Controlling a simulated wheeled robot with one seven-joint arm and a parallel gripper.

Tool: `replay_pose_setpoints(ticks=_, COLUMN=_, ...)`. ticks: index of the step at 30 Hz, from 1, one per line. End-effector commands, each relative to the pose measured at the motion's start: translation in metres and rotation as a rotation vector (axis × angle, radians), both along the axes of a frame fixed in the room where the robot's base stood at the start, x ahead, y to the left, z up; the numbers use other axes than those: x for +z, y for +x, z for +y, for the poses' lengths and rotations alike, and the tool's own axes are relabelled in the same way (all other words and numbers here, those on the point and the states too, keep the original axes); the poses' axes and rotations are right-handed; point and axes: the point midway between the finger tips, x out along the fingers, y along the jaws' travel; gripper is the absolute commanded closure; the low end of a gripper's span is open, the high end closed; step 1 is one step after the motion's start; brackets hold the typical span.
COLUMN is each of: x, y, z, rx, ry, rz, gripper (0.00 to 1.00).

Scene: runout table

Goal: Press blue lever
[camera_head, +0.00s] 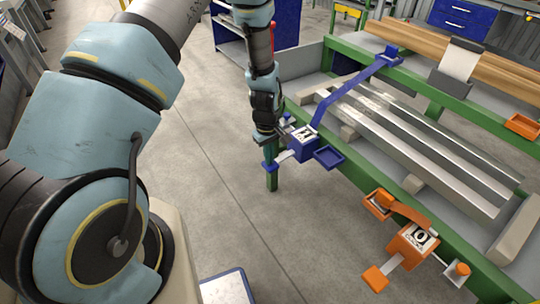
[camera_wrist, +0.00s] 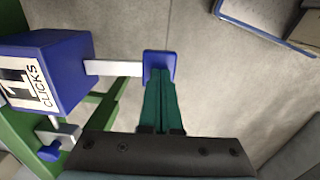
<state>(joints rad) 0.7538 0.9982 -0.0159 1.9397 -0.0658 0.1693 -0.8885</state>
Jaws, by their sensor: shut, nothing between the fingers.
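The blue lever has a pale metal bar ending in a blue square pad (camera_head: 270,166). It sticks out from a blue box (camera_head: 303,143) at the near left corner of the green-framed table. In the wrist view the pad (camera_wrist: 158,58) is at the upper middle, the bar (camera_wrist: 112,68) left of it, and the blue box (camera_wrist: 50,72) with a "CLICKS" label at the left. My gripper (camera_wrist: 159,80) is shut and empty, its green fingertips overlapping the near part of the pad. It shows just above the pad in the head view (camera_head: 271,157). I cannot tell whether they touch.
An orange box (camera_head: 410,244) with its own orange-padded lever (camera_head: 375,279) is farther right on the table's front edge. A small blue tray (camera_head: 328,157) is beside the blue box. Metal bars (camera_head: 410,150) lie on the table. The floor left of it is clear.

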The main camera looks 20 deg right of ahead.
Motion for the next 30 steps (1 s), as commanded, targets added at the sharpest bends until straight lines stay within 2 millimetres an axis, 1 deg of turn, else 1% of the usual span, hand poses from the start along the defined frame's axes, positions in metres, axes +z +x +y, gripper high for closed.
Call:
replay_pose_setpoints(ticks=1, x=-0.004, y=0.001, z=0.004, rx=0.009, ry=-0.029, rz=-0.003, gripper=1.00)
replay_pose_setpoints(ticks=9, x=-0.016, y=0.000, z=0.005, rx=0.009, ry=-0.213, rz=-0.038, gripper=1.00)
replay_pose_setpoints(ticks=17, x=-0.027, y=0.000, z=0.005, rx=0.007, ry=-0.313, rz=-0.058, gripper=1.00)
replay_pose_setpoints(ticks=30, x=-0.046, y=0.000, z=0.002, rx=0.002, ry=-0.317, rz=-0.061, gripper=1.00)
